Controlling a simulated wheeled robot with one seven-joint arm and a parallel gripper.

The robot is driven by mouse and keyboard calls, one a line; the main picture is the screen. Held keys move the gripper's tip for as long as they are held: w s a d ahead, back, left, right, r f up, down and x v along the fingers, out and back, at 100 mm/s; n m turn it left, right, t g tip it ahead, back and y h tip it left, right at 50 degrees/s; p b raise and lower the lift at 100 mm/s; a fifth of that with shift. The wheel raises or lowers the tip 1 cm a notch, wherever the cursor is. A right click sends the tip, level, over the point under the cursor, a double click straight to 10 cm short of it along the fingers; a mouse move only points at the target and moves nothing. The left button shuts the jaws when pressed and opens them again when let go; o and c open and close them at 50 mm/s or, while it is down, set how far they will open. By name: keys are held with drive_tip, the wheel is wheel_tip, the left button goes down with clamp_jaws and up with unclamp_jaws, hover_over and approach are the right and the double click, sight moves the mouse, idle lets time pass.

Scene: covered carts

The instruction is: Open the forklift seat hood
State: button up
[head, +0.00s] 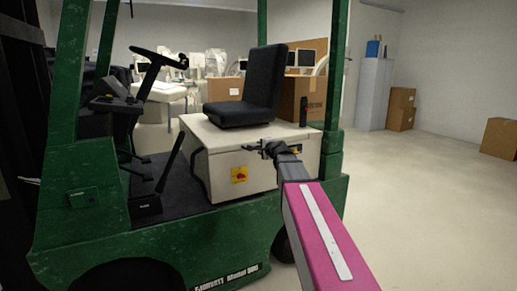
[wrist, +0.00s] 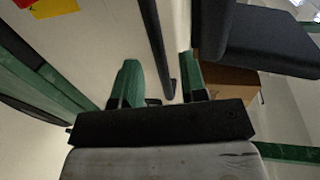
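The forklift seat hood (head: 228,136) is a cream box lid under a black seat (head: 249,95). It looks closed, with its lid edge meeting the box below. My gripper (head: 266,149) is at the hood's near side, close to the lid edge, right of a yellow and red sticker (head: 239,175). In the wrist view my gripper (wrist: 160,72) has two green fingers spread apart, with a dark bar-like edge (wrist: 153,50) running between them. The cream hood surface also shows there (wrist: 105,40), with the seat (wrist: 265,40) at the right. Contact cannot be told.
The green forklift frame (head: 335,90) has a post right of the seat and another at the left. A steering wheel (head: 158,57) and levers stand left of the hood. Cardboard boxes (head: 400,108) and a grey cabinet stand behind.

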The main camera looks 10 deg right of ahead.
drive_tip(key=x, duration=0.3)
drive_tip(key=shift+w+a+f, duration=0.15)
drive_tip(key=shift+w, duration=0.2)
clamp_jaws()
